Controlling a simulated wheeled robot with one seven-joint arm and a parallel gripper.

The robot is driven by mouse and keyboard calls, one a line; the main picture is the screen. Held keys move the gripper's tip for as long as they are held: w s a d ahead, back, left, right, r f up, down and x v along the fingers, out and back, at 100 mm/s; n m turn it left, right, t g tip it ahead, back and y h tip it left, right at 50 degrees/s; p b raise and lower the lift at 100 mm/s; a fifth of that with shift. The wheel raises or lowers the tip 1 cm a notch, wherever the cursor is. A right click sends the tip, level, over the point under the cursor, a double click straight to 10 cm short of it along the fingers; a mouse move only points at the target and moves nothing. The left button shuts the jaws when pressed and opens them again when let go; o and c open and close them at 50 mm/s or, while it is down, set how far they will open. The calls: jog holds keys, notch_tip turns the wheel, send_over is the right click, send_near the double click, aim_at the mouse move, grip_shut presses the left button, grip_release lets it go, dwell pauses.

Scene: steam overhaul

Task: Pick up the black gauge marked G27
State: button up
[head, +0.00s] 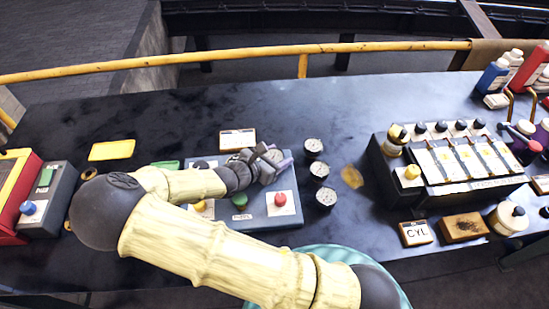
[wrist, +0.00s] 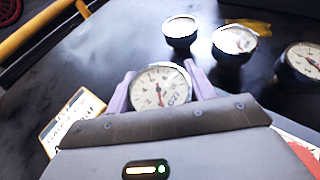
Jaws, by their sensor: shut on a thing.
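A gauge (wrist: 160,87) with a white dial face and a red needle sits between the two purple fingers of my gripper (wrist: 160,90) in the wrist view. The small mark on its face looks like G27. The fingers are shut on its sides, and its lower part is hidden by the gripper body. In the head view my gripper (head: 277,161) is over the grey panel with coloured buttons, left of the row of gauges. I cannot tell the held gauge's height above the panel.
Three black gauges (head: 319,169) stand in a row on the dark table right of my gripper. A grey button panel (head: 288,208) lies under my gripper. A small card (head: 237,139) is behind it. A rack with knobs (head: 455,160) stands at right. A yellow rail (head: 230,55) runs behind.

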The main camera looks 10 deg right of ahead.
aim_at(277, 153)
jog(key=shift+r, duration=0.1)
notch_tip(277, 153, up, 10)
jog(key=shift+f, duration=0.1)
dwell(0.4)
jog(key=shift+p, duration=0.4)
